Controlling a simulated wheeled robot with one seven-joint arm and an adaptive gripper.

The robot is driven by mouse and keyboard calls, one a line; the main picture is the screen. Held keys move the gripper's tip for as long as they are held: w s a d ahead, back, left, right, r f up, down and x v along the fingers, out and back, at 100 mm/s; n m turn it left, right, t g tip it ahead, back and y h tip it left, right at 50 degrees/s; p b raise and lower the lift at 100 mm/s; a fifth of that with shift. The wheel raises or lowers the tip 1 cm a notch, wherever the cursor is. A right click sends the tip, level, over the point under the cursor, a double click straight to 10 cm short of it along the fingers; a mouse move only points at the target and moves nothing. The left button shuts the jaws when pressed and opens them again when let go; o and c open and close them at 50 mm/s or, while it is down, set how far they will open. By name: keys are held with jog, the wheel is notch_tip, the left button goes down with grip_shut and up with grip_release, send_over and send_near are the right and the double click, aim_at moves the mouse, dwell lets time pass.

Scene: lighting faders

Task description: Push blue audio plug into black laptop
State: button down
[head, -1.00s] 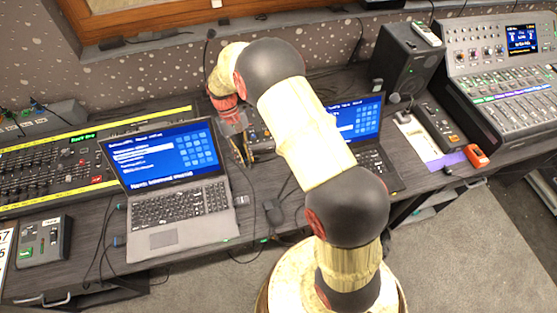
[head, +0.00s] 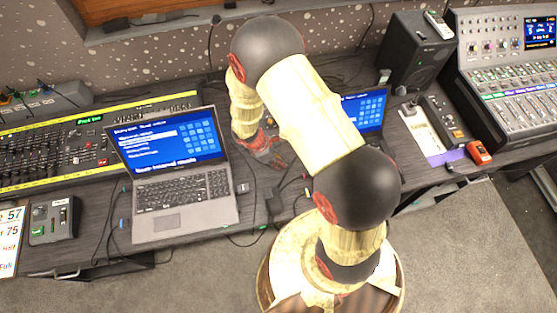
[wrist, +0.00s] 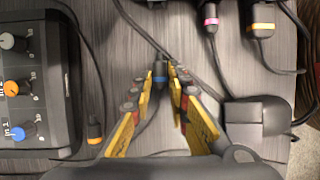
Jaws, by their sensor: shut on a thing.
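The blue-ringed audio plug (wrist: 159,72) is between the fingertips of my gripper (wrist: 161,75) in the wrist view. The yellow-sided fingers are shut on it, just above the dark wood desk. In the head view my wrist is over the desk, right of the silver-grey laptop (head: 182,222); the plug is too small to tell there. The black laptop (head: 372,107) is to the right, behind my arm. Part of its blue screen shows; its keyboard and ports are mostly hidden.
Pink (wrist: 211,18) and yellow (wrist: 262,22) plugs lie ahead of the fingers. An orange plug (wrist: 94,130) lies left, by a knob box (wrist: 35,75). A black block (wrist: 257,122) is close on the right. A speaker (head: 415,55) stands beyond the black laptop.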

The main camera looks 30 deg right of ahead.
aim_at(292, 163)
jog(key=shift+s+d+b, duration=0.1)
jog(key=shift+s+d, duration=0.15)
jog(key=shift+d, duration=0.6)
jog(key=shift+s+d+b, duration=0.15)
jog(key=shift+s+d, duration=0.05)
jog(key=shift+d, duration=0.6)
jog(key=shift+s+d+b, duration=0.1)
jog(key=shift+s+d, duration=0.15)
jog(key=shift+d, duration=0.6)
jog(key=shift+s+d, duration=0.2)
jog(key=shift+d, duration=0.4)
jog(key=shift+s+d, duration=0.2)
jog(key=shift+d, duration=0.35)
dwell(1.0)
jog(key=c, duration=1.6)
grip_release()
jog(key=shift+c, duration=0.2)
jog(key=shift+r, duration=0.1)
jog(key=v, duration=1.2)
jog(key=shift+w, duration=0.1)
